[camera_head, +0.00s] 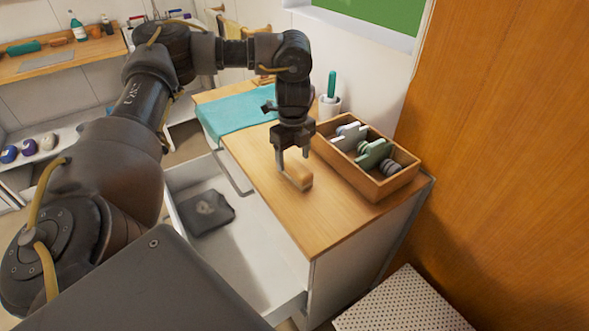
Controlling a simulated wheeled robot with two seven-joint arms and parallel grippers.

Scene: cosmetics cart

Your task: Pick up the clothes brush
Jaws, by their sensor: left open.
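The clothes brush (298,179) appears as a small light-wood block with a pale side, lying on the wooden top of the white cabinet. My left gripper (292,161) points down just above the brush, with its fingers apart. One finger overlaps the far part of the brush in the picture, and I cannot tell whether it touches. Nothing shows held between the fingers. My right gripper is not in view.
A wooden box (374,187) with green, white and grey items stands right of the brush. A white cup (329,107) holds a green-handled item. A teal cloth (236,112) lies behind. Below, an open drawer (262,262) holds a dark folded item (206,211). The front cabinet top is clear.

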